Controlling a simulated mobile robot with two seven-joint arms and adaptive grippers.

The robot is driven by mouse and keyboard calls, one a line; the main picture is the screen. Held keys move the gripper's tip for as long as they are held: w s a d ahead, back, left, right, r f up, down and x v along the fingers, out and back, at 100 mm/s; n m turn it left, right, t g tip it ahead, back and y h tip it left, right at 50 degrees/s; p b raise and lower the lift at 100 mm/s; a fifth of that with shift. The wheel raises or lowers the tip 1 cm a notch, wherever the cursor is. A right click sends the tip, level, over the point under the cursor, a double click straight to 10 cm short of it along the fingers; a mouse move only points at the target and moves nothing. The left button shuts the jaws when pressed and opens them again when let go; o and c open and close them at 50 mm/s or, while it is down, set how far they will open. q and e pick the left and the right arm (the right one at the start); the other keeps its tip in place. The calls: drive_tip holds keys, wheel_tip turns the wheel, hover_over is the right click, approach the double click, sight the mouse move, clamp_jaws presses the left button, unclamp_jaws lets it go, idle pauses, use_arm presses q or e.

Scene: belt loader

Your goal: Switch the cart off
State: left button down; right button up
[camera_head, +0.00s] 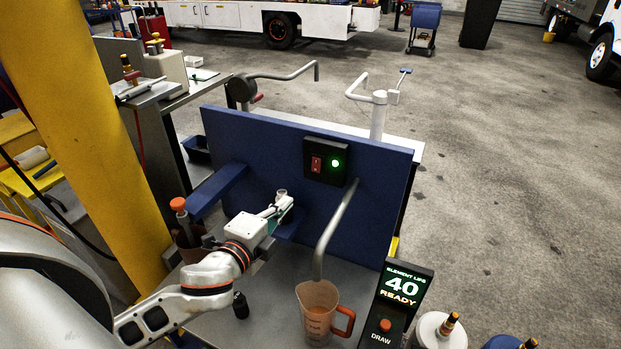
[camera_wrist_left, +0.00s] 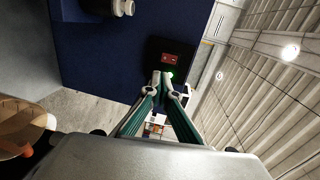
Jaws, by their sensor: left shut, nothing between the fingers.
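The cart has an upright blue panel (camera_head: 265,150). A black switch box (camera_head: 326,161) on it carries a red rocker switch (camera_head: 316,164) and a lit green light (camera_head: 335,163). In the left wrist view the red switch (camera_wrist_left: 172,58) shows just beyond the fingertips, and the green light glows beside them, partly covered. My left gripper (camera_head: 284,202) is shut and empty. It is in front of the panel, lower and to the left of the switch box, apart from the switch in the head view. My right gripper is not in view.
A curved grey spout (camera_head: 336,230) hangs from the panel over a measuring jug (camera_head: 318,308). A display reading "40 READY" (camera_head: 402,288) stands at the right with a red DRAW button. A yellow post (camera_head: 95,110) stands left. Open floor lies to the right.

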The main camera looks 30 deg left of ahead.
use_arm(q)
drive_tip(key=shift+r, duration=0.2)
drive_tip(key=shift+w, duration=0.1)
drive_tip(key=b, duration=0.1)
approach(316, 165)
drive_tip(key=w+f, duration=0.3)
drive_tip(key=w, duration=0.2)
drive_tip(key=shift+w+a+f, duration=0.2)
drive_tip(key=shift+w+a, duration=0.15)
drive_tip(key=shift+w, duration=0.35)
